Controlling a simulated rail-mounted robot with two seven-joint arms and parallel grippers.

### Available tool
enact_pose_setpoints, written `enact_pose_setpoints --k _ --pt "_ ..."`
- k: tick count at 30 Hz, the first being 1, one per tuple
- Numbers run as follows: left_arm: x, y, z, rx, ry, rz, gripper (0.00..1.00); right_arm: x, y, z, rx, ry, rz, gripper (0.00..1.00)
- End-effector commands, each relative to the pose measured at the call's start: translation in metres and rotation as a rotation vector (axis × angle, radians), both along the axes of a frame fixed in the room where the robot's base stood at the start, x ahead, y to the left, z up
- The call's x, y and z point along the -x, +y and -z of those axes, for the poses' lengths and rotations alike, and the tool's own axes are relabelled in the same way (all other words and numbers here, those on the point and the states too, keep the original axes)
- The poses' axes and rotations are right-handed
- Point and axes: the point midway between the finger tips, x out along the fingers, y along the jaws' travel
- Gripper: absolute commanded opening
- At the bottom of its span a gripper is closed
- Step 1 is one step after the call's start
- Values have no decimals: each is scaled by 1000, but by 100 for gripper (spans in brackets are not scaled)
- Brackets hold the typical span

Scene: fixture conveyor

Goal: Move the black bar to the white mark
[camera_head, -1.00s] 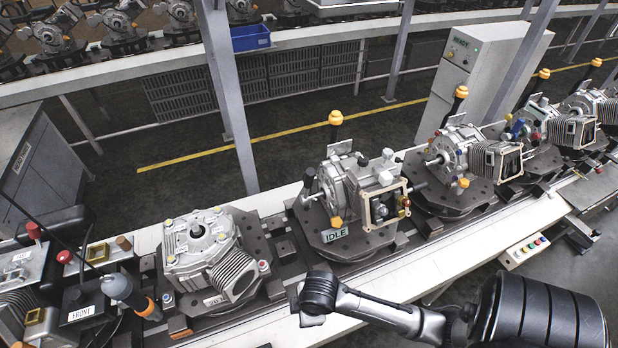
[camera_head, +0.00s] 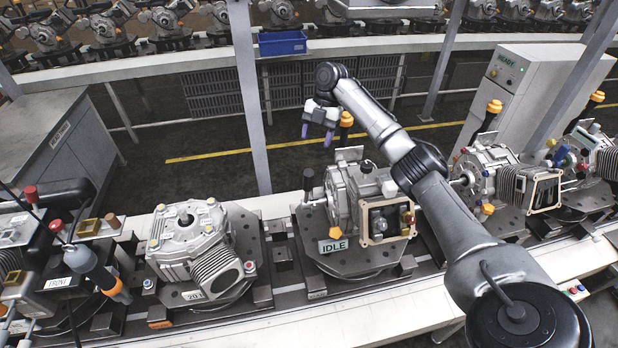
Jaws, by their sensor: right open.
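My right gripper (camera_head: 317,134) hangs from the arm that comes in from the lower right. It is open and empty, with its fingers pointing down, just left of an orange-capped black post (camera_head: 346,124). Below it is the middle engine unit (camera_head: 340,195), on a dark round fixture with an "IDLE" plate (camera_head: 334,246). An upright black bar (camera_head: 308,181) stands at the left of this unit; the gripper appears above and apart from it. I cannot tell for certain that this is the task's bar. I cannot make out the white mark. My left gripper is not in view.
Another engine unit (camera_head: 190,240) sits on the conveyor at the left. More units (camera_head: 500,180) stand at the right, partly behind my arm. A blue bin (camera_head: 282,43) is on the rear line. A grey "READY" cabinet (camera_head: 530,85) stands at the back right.

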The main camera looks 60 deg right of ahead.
Motion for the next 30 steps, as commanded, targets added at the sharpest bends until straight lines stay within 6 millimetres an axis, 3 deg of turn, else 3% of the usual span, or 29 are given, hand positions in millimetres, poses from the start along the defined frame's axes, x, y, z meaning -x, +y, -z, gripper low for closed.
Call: enact_pose_setpoints --k 4,8,21,30 --pt "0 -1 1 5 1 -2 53 6 -10 -6 -38 -29 -41 59" --pt "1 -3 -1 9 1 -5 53 7 -7 3 -47 -33 -52 59" --pt "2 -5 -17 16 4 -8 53 2 26 74 -46 -32 -52 59" --pt "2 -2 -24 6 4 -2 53 0 40 107 -45 -34 -51 59"
